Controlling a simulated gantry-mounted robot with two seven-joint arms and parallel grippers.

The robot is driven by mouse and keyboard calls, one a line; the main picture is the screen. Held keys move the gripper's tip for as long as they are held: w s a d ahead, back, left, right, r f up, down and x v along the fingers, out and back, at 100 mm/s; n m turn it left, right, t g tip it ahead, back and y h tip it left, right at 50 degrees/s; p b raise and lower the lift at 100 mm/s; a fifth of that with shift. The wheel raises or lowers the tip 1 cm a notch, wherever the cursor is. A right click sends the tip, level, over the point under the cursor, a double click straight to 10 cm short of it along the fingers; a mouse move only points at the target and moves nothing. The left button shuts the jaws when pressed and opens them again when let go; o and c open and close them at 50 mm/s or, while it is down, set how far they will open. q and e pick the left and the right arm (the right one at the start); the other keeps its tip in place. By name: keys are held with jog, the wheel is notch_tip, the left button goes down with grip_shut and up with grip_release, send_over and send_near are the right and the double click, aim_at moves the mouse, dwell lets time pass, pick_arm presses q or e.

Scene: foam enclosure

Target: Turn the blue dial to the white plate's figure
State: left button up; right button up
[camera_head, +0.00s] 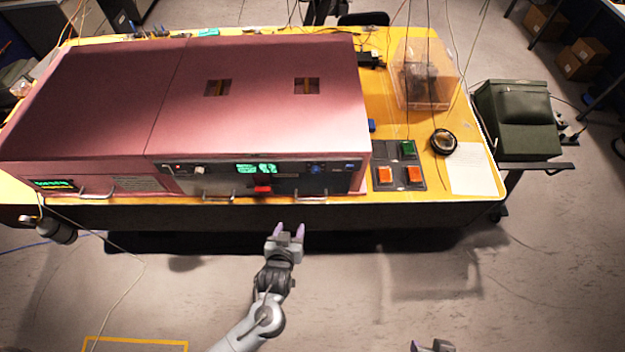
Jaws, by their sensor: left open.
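A small blue dial (317,169) sits on the dark front panel (285,184) of the pink enclosure, right of a green-lit display (256,169). A second small blue part (349,165) is to its right. Their markings are too small to read. I cannot make out a white plate with a figure on the panel. My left gripper (289,230) is open and empty, its purple fingertips pointing at the table's front edge, below and apart from the dial. A piece of what looks like my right gripper (432,346) shows at the bottom edge, its fingers unclear.
The pink enclosure (110,90) fills the left of the yellow table (400,205). Metal handles and a red part (263,189) lie along its front. To the right are a button panel (400,176), a black ring (444,141), a white sheet (471,168) and a clear box (425,75).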

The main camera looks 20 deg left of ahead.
pick_arm(q)
jog(key=w+d+t+y+b, duration=0.2)
jog(key=w+t+y, duration=0.1)
jog(key=w, duration=0.2)
jog(key=t+y+b, duration=0.1)
jog(key=t, duration=0.1)
send_near(316, 173)
jog(key=p+x, duration=0.1)
jog(key=x, duration=0.7)
jog(key=shift+w+a, duration=0.2)
jog(key=shift+w, duration=0.1)
pick_arm(e)
jog(key=x, duration=0.3)
jog(key=shift+s, duration=0.3)
pick_arm(q)
grip_shut()
pick_arm(e)
jog(key=shift+d, duration=0.1)
